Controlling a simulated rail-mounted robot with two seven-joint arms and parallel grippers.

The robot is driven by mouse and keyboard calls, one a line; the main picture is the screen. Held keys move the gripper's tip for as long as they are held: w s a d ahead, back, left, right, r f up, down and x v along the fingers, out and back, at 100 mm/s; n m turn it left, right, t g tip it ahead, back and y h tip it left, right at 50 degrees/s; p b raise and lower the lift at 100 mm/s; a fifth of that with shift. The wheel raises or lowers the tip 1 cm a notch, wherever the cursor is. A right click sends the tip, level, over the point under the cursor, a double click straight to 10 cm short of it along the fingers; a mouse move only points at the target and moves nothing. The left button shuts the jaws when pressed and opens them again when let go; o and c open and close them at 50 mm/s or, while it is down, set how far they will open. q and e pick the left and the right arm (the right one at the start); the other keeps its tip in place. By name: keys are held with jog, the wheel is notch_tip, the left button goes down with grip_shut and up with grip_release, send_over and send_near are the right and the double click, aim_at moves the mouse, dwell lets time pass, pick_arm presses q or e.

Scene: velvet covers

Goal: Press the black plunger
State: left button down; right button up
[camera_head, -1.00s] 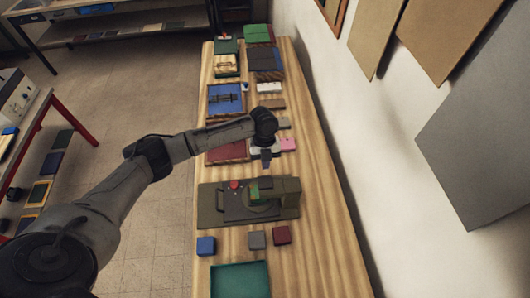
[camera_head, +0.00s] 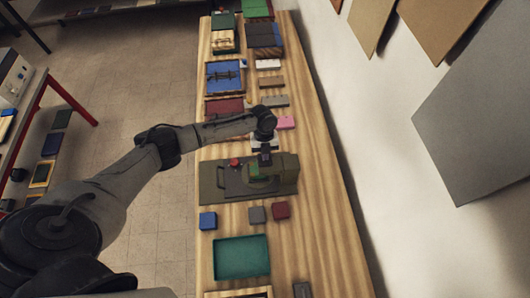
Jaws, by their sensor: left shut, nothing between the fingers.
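An olive-green machine (camera_head: 287,174) stands on the wooden table, with a dark plate, a red knob (camera_head: 235,162) and a bright green part (camera_head: 254,170) on it. My left gripper (camera_head: 265,158) points down at the machine's far edge, close to the green part. It is shut and empty. I cannot make out a black plunger for certain; the gripper and wrist cover part of that area, and I cannot tell whether the fingers touch the machine. My right gripper is out of view.
Blue (camera_head: 208,220), grey (camera_head: 257,215) and dark red (camera_head: 281,210) blocks lie in front of the machine. A green tray (camera_head: 241,256) is nearer. A pink block (camera_head: 286,122) and a blue tray (camera_head: 225,76) lie beyond. The wooden table (camera_head: 325,215) is bare along its right side.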

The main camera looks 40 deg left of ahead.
pick_arm(q)
notch_tip(320, 180, down, 4)
jog(key=b, duration=0.3)
jog(key=shift+a, duration=0.1)
jog(key=shift+s+r, duration=0.1)
jog(key=shift+r, duration=0.1)
notch_tip(320, 180, up, 5)
jog(key=p, duration=0.3)
jog(key=b+v, duration=0.2)
jog(key=v, duration=0.7)
jog(key=shift+w+r, duration=0.25)
